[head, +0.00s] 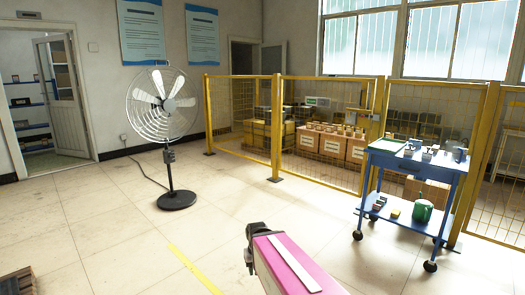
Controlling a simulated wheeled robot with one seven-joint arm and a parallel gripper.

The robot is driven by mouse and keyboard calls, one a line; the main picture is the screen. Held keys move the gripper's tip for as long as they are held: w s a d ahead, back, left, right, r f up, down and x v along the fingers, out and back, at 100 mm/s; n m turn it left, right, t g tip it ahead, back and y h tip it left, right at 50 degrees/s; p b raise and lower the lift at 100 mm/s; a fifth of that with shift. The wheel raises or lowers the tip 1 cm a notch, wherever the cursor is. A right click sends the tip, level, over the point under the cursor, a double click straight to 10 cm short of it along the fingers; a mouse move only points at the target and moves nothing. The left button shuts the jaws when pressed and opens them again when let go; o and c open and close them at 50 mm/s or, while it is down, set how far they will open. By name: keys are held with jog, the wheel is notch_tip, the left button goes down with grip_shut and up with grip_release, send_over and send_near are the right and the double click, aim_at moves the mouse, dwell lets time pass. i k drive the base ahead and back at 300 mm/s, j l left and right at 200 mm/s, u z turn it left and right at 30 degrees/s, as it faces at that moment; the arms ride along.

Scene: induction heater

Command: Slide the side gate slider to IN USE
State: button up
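The yellow mesh fence (277,130) crosses the middle of the head view, with several framed panels and posts. A small white and green plate (317,101) shows at its middle panel; its lettering is too small to read. Some yellow hardware (365,112) shows near the post to its right. I cannot tell which part is the side gate slider or how it is set. A pink-topped part with a white strip (292,264) and a dark end fills the bottom middle, apparently my arm. My gripper cannot be made out.
A blue wheeled cart (416,163) with small items and a green can (422,211) stands before the fence at right. A standing fan (176,200) is left of the fence. Cardboard boxes (333,146) stand behind the mesh. The tiled floor in the middle is clear.

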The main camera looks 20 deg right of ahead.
aim_at(322, 103)
jog(key=i+l+z, duration=0.3)
jog(key=i, duration=0.6)
jog(key=i+z, duration=0.35)
jog(key=i, duration=0.55)
